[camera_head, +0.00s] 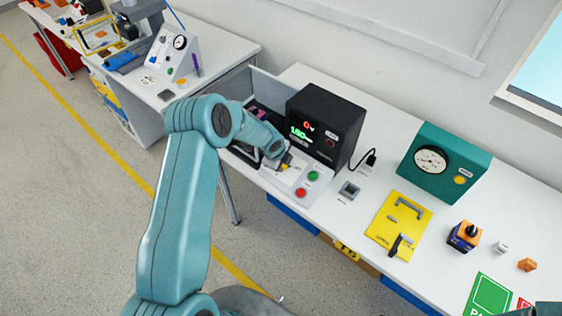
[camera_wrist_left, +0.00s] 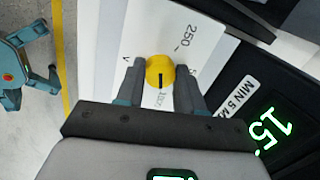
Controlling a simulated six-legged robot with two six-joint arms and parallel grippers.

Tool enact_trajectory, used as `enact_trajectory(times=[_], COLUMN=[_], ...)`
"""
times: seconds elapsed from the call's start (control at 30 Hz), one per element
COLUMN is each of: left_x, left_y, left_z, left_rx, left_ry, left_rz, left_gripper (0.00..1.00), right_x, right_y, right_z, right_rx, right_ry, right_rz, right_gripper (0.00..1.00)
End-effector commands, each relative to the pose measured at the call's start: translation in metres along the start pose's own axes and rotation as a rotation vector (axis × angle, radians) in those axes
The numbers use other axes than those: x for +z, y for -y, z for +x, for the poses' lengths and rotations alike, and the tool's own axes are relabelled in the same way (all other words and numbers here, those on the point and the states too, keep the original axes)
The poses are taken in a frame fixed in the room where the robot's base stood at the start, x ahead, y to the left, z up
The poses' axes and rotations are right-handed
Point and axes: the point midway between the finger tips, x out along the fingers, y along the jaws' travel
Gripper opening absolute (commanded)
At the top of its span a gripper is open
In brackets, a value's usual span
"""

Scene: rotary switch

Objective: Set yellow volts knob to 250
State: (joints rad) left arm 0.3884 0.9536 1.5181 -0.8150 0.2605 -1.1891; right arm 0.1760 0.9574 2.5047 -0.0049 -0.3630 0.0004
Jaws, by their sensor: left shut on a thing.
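The yellow volts knob (camera_wrist_left: 160,70) sits on a white panel (camera_wrist_left: 141,30) in the left wrist view. A dark line on it points down in the picture, toward a small mark that looks like 1000. A printed 250 (camera_wrist_left: 190,38) is on the panel above and right of the knob. My left gripper (camera_wrist_left: 161,76) is shut on the knob, one finger on each side. In the head view my left gripper (camera_head: 284,165) is at the front of the black box (camera_head: 325,125), and the knob is a small yellow patch (camera_head: 286,159). My right gripper is not in view.
The box's green display (camera_head: 300,134) shows digits, only partly readable. Green (camera_head: 313,176) and red (camera_head: 301,192) buttons are close to my gripper. Right along the bench (camera_head: 350,212) are a yellow plate (camera_head: 385,232) with handles and a teal gauge box (camera_head: 447,163).

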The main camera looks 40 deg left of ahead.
Motion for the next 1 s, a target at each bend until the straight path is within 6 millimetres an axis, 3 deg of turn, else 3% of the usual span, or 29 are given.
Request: enact_trajectory(times=[0.37, 1.0], left_x=[0.001, 0.000], left_y=[-0.002, -0.003], left_z=[0.005, 0.006], left_rx=[0.007, 0.035], left_ry=[0.008, 0.040], left_rz=[-0.126, -0.712], left_gripper=[0.07, 0.07], right_x=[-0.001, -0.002], right_y=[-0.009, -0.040], right_z=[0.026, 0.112], right_rx=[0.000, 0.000], right_ry=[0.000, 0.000], right_rz=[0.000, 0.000], right_gripper=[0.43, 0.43])
